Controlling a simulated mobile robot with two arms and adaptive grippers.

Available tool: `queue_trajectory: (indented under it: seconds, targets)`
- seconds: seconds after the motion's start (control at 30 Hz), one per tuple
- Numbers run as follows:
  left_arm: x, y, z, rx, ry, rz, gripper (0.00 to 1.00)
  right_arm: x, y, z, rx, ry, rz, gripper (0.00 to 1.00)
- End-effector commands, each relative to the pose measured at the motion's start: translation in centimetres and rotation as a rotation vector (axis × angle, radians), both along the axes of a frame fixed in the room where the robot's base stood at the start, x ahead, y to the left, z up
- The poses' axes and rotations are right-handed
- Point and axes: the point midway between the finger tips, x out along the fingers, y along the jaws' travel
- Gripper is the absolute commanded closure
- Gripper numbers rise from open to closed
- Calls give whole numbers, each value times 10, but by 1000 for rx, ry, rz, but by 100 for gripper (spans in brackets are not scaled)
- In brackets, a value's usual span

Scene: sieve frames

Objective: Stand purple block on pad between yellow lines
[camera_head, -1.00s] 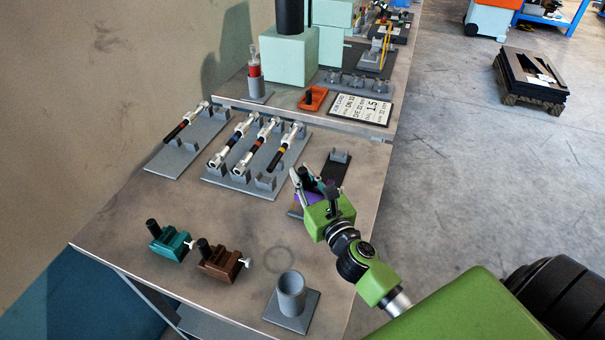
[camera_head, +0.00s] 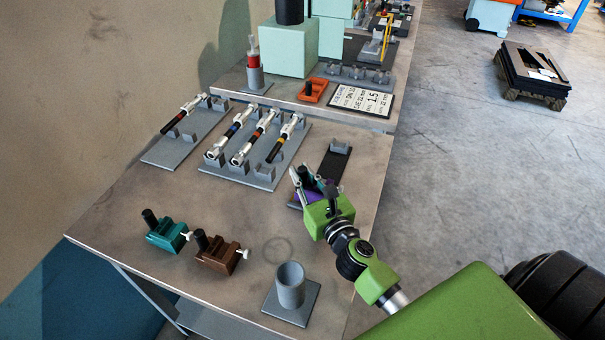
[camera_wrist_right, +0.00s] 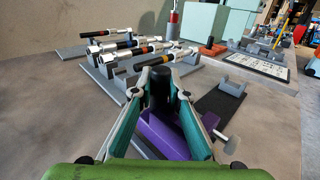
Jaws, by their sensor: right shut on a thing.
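The purple block (camera_wrist_right: 168,133) has a black upright knob (camera_wrist_right: 160,88) and a pale side screw. My right gripper (camera_wrist_right: 158,100) is shut on it, with its two teal-lined fingers on either side of the knob. In the head view the right gripper (camera_head: 316,186) hides most of the block; a bit of purple (camera_head: 303,196) shows. A dark pad (camera_head: 335,163) with a grey bracket extends beyond the gripper. I cannot tell whether the block touches the pad or bench. I cannot make out yellow lines. My left gripper is not in view.
A teal block (camera_head: 166,235) and a brown block (camera_head: 216,255) stand at the front left. A grey cup (camera_head: 290,285) on a plate stands at the front. Grey racks (camera_head: 238,172) with several tools lie behind. An orange block (camera_head: 313,90) and a sign (camera_head: 359,99) are farther back.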

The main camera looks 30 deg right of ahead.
Motion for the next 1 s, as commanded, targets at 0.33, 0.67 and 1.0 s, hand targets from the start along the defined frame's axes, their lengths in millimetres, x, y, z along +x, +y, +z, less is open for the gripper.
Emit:
queue_trajectory:
  seconds: [0.33, 0.67, 1.0]
  targets:
    - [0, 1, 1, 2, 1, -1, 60, 0, 0, 0, -1, -1, 0, 100]
    - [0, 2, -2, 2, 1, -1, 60, 0, 0, -4, 0, -1, 0, 100]
    - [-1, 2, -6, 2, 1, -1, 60, 0, 0, -9, 0, -1, 0, 100]
